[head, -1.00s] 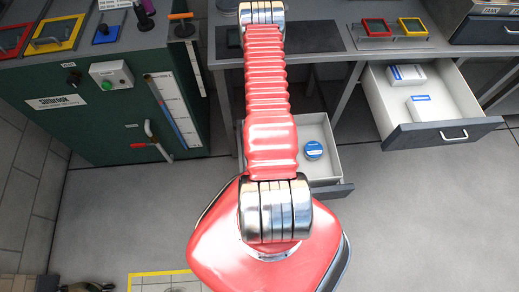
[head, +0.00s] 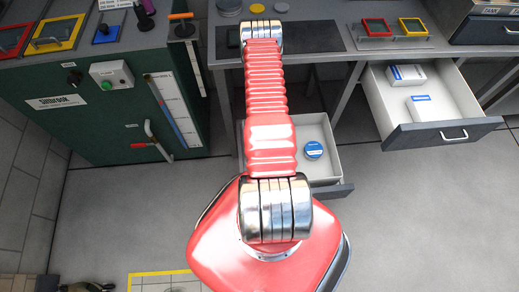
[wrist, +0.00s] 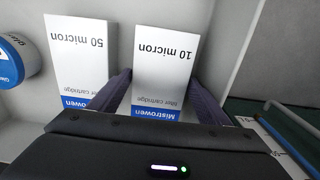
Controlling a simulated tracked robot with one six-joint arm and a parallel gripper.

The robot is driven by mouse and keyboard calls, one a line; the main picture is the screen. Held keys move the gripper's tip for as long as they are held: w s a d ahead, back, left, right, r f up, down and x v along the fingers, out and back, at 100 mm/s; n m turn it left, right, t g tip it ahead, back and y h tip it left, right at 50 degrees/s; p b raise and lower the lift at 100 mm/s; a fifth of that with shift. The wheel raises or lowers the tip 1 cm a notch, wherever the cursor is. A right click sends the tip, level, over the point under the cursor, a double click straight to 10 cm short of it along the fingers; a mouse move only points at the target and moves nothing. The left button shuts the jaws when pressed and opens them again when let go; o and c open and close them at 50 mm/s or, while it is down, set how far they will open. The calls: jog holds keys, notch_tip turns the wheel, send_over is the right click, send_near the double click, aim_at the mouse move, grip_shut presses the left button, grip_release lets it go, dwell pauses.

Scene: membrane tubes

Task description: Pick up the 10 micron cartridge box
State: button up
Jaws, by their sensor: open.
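The 10 micron cartridge box (wrist: 165,62) is white with a blue band and shows upside down in the middle of the wrist view. My gripper (wrist: 160,76) is open, with one dark finger on each side of this box. The left finger is in the narrow space towards the 50 micron box (wrist: 79,58); whether either finger touches the box I cannot tell. In the head view my red arm hides the gripper and both of these boxes.
A round blue-and-white tin (wrist: 17,60) lies left of the boxes. A pale drawer wall stands close on the right. In the head view, an open drawer (head: 330,160) holds a blue-topped tin, and another open drawer (head: 425,137) at right holds two white boxes.

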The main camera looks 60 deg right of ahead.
jog(key=shift+f, duration=0.95)
jog(key=shift+c, duration=0.4)
jog(key=c, duration=0.8)
